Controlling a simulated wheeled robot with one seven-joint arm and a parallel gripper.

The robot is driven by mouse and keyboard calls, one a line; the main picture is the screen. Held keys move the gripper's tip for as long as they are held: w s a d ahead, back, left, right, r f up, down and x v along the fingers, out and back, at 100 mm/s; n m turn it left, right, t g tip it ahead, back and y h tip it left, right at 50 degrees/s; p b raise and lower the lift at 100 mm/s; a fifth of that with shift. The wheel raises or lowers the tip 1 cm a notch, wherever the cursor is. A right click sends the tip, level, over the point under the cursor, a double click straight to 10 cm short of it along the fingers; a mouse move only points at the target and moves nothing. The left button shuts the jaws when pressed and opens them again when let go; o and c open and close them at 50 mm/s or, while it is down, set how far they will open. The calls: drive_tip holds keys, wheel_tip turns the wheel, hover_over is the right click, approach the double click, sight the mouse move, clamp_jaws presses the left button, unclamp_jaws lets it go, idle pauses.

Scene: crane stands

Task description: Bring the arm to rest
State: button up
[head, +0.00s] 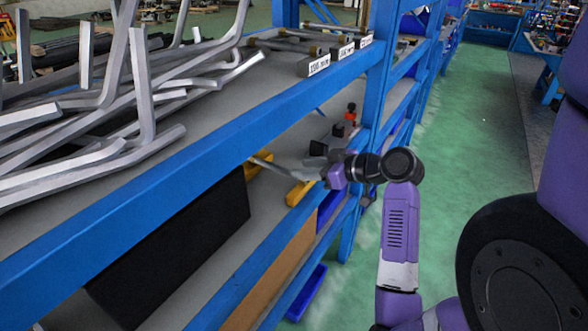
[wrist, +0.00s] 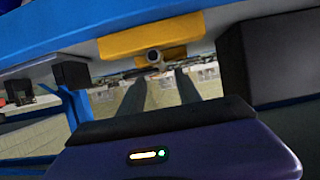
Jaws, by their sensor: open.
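My purple arm (head: 398,235) reaches from the lower right towards the blue shelf rack, with its elbow raised over the green floor. My gripper (head: 318,168) is open, at the lower shelf level near the rack's upright. A grey bar (head: 272,168) lies close to the gripper, between two yellow supports (head: 258,163) (head: 299,192). In the wrist view, a round bar end (wrist: 153,57) shows against a yellow block (wrist: 125,46), apart from the purple gripper body (wrist: 200,150). I see nothing held. The fingertips are small and hard to make out.
The blue rack's front beam (head: 210,155) runs above the lower shelf. Bent metal bars (head: 140,100) crowd the upper shelf. A black panel (head: 185,245) stands on the lower level. A blue bin (head: 306,293) sits low down. The green aisle (head: 465,130) is clear.

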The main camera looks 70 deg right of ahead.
drive_tip(key=shift+s+a+r, duration=0.15)
drive_tip(key=shift+s+r, duration=0.05)
drive_tip(key=shift+s, duration=0.3)
